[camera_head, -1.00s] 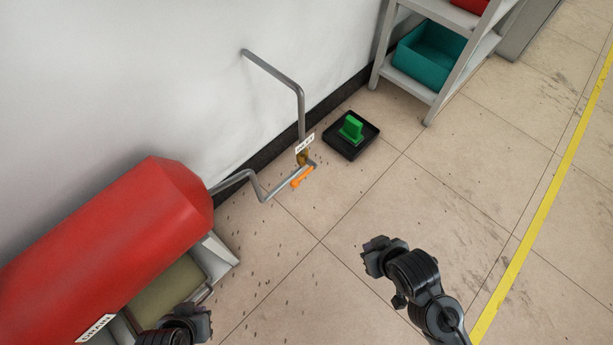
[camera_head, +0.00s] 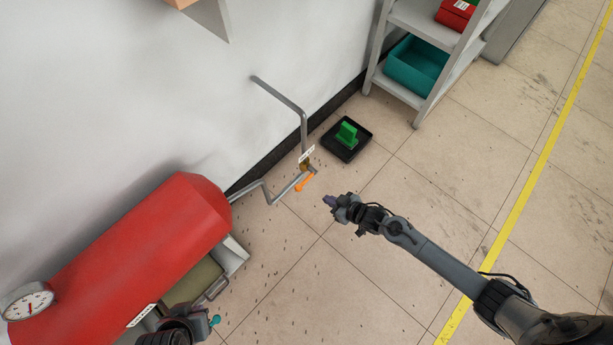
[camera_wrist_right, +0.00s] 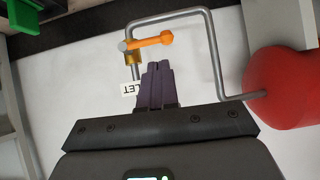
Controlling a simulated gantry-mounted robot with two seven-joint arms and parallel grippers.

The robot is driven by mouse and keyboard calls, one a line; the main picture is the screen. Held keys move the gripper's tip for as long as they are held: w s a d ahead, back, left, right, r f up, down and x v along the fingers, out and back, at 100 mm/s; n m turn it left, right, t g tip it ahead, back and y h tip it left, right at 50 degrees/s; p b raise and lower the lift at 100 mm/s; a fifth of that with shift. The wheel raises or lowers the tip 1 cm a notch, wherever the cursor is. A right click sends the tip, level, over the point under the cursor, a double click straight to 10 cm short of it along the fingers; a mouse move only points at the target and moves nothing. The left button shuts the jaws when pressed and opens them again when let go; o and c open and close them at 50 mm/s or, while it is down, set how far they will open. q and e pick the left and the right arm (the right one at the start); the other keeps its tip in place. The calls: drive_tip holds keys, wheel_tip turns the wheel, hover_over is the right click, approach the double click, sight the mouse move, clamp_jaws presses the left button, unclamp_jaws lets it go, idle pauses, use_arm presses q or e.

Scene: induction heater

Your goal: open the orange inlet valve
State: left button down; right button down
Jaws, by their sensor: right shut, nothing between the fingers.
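The orange valve handle (camera_head: 305,182) sits on a grey pipe (camera_head: 290,104) between the wall and the red tank (camera_head: 135,250). A brass valve body and a white tag (camera_head: 307,154) are just above it. In the right wrist view the orange handle (camera_wrist_right: 152,41) lies just beyond the fingertips, with the brass body (camera_wrist_right: 134,59) at its left end. My right gripper (camera_head: 329,201) is shut and empty, right of and slightly below the handle, apart from it. Its purple fingers (camera_wrist_right: 157,66) show pressed together. My left gripper (camera_head: 213,321) is at the bottom edge, its jaws unclear.
A black tray (camera_head: 362,138) with a green block (camera_head: 347,133) lies on the floor near the wall. A shelf (camera_head: 400,92) with a teal bin (camera_head: 417,65) stands at upper right. A gauge (camera_head: 28,301) is on the tank. The floor at right is clear.

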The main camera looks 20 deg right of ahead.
use_arm(q)
drive_tip(key=shift+r+p, duration=0.3)
drive_tip(key=shift+r, duration=0.35)
use_arm(e)
drive_tip(key=shift+t, duration=0.3)
drive_tip(key=w+r, duration=0.3)
drive_tip(key=r, duration=0.1)
drive_tip(key=shift+d, duration=0.3)
drive_tip(key=shift+f, duration=0.1)
